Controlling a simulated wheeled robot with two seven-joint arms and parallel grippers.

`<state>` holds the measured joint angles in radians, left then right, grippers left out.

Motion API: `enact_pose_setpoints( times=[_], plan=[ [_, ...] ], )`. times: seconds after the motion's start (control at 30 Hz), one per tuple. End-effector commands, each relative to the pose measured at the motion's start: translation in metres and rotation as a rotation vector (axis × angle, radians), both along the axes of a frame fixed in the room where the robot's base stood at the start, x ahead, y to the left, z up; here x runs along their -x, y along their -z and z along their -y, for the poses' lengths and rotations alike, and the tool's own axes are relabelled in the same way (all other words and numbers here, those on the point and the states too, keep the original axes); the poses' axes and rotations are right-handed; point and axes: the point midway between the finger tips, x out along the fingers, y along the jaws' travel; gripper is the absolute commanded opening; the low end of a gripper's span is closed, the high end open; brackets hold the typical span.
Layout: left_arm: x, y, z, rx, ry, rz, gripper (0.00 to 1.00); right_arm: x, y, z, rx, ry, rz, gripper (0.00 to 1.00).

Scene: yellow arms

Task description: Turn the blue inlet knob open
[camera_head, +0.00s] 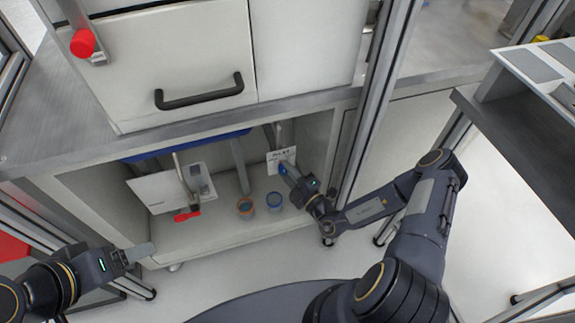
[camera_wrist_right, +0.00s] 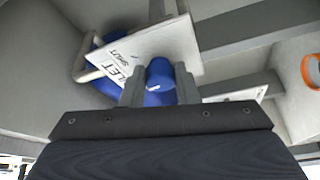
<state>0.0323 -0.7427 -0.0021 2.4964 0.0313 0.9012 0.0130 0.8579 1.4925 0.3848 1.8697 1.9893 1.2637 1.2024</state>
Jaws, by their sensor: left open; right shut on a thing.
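The blue inlet knob (camera_wrist_right: 160,75) sits between the two fingers of my right gripper (camera_wrist_right: 160,92) in the right wrist view, in front of a white plate lettered INLET (camera_wrist_right: 125,62). In the head view, the knob (camera_head: 283,170) shows as a small blue spot at the tip of my right gripper (camera_head: 287,172), below the white inlet sign (camera_head: 281,158). My right gripper is shut on the knob. My left gripper (camera_head: 140,253) is open and empty at the lower left, apart from the cabinet.
A red handle (camera_head: 187,215) hangs beside a white panel (camera_head: 165,190) in the open cabinet. A drawer with a black handle (camera_head: 200,93) is above. A metal post (camera_head: 370,100) stands right of the opening.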

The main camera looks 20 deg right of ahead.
Motion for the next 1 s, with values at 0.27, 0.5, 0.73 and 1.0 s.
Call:
enact_pose_setpoints(
  times=[0.27,0.5,0.73,1.0],
  plan=[
    [0.000,-0.044,0.000,0.000,0.000,0.000,0.73,0.000,-0.009,0.000,0.255,-0.003,0.007,0.05],
    [0.000,-0.068,0.000,0.000,0.000,0.000,0.73,0.001,-0.008,-0.001,0.430,-0.003,0.013,0.05],
    [0.000,-0.081,0.000,0.000,0.000,0.000,0.73,0.001,-0.007,-0.001,0.538,-0.002,0.017,0.05],
    [0.000,-0.086,0.000,0.000,0.000,0.000,0.73,0.000,-0.005,-0.001,0.586,-0.002,0.018,0.05]
  ],
)
